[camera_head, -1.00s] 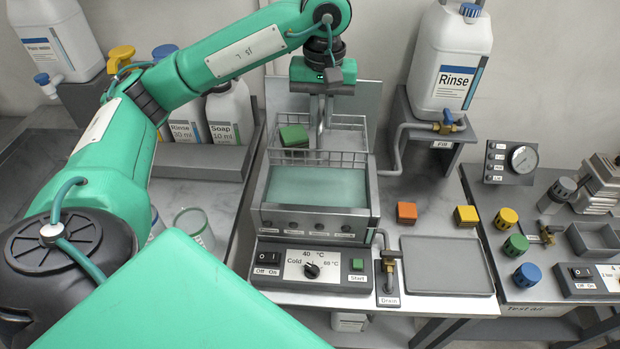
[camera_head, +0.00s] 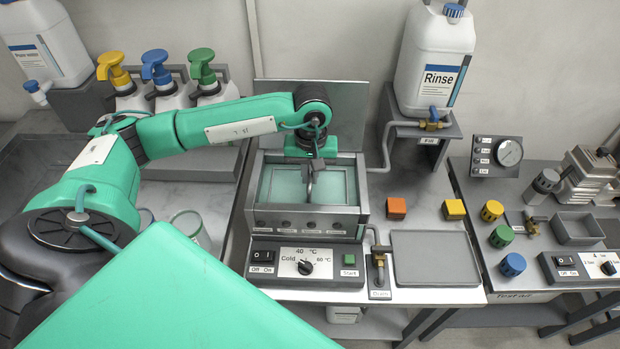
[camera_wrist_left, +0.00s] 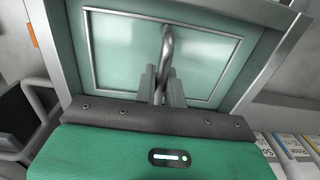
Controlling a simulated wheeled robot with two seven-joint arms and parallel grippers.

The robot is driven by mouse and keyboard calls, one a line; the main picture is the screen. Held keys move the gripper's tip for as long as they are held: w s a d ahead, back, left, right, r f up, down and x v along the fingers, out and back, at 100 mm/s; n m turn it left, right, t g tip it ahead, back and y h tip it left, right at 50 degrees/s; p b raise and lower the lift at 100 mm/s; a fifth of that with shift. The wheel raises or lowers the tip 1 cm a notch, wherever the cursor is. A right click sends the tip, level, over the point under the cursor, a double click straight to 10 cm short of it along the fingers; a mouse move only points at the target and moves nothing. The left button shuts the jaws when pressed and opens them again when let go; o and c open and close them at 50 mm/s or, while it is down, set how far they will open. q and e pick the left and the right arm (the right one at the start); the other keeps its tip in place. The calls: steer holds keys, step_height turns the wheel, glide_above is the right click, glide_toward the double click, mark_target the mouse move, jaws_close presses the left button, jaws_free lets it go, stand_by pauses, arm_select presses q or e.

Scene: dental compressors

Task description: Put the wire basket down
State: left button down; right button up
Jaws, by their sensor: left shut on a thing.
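The wire basket (camera_head: 268,184) sits down inside the grey bath tank (camera_head: 305,222), in pale green liquid. In the left wrist view its thin metal rim (camera_wrist_left: 88,48) lies within the tank walls, and its upright curved handle (camera_wrist_left: 167,42) rises between my fingers. My left gripper (camera_head: 312,176) is over the tank, shut on the handle; its fingers also show in the left wrist view (camera_wrist_left: 163,88). Whether the basket rests on the tank floor cannot be told. The green block is not visible. My right gripper is not in view.
An orange block (camera_head: 396,208) and a yellow block (camera_head: 454,209) lie right of the tank, behind an empty grey tray (camera_head: 435,258). The Rinse canister (camera_head: 435,62) stands on a raised shelf at the back right. Pump bottles (camera_head: 165,85) stand behind my left arm.

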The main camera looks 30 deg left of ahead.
arm_select(q)
step_height(320, 180, down, 3)
steer(key=shift+r, duration=0.15)
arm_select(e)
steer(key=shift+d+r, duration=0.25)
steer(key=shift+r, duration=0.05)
arm_select(q)
steer(key=c, duration=1.5)
jaws_free()
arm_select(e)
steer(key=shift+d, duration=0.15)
